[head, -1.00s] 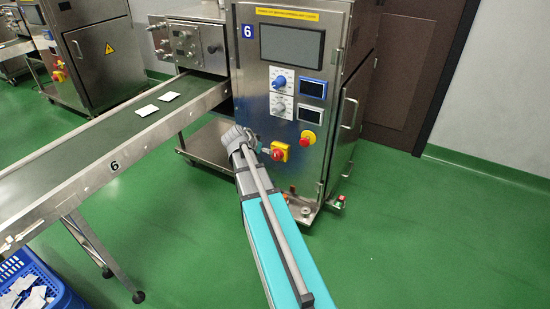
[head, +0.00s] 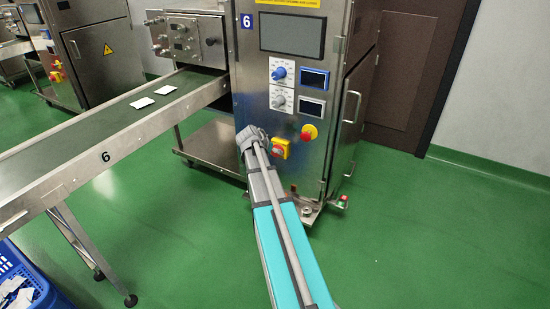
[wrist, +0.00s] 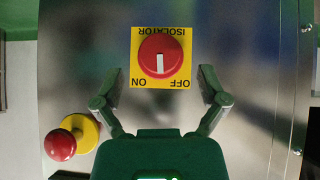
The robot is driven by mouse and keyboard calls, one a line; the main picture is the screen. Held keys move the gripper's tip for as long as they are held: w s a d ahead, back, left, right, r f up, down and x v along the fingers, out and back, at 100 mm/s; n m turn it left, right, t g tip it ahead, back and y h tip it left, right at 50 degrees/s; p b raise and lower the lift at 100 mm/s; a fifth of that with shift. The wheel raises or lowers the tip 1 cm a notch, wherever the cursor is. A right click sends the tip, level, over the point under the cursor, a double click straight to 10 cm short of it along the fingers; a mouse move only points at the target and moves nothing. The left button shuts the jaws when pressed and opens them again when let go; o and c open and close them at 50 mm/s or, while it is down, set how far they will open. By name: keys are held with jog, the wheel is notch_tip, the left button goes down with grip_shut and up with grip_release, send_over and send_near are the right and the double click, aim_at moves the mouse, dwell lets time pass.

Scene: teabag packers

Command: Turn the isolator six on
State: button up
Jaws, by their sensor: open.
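The isolator (head: 281,150) is a red rotary knob on a yellow plate, low on the front of the steel cabinet (head: 220,125) marked 6. In the wrist view the isolator's red knob (wrist: 172,47) appears upside down, with ON lower left and OFF lower right. Its white bar looks close to vertical in that picture, between the two words. My gripper (head: 250,138) is just left of the isolator in the head view. In the wrist view my gripper (wrist: 160,78) is open and empty, its fingers spread either side of the plate. Its fingertips are hidden in the head view.
A red emergency button (wrist: 60,146) on a yellow base sits beside the isolator; the head view shows this button (head: 309,132) too. Blue and white dials and a screen (head: 292,34) are above. A conveyor (head: 90,131) runs left. Green floor is clear at right.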

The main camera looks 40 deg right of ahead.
jog(key=shift+b+x, duration=0.9)
jog(key=shift+x, duration=0.75)
jog(key=c, duration=1.1)
jog(key=shift+c, duration=0.2)
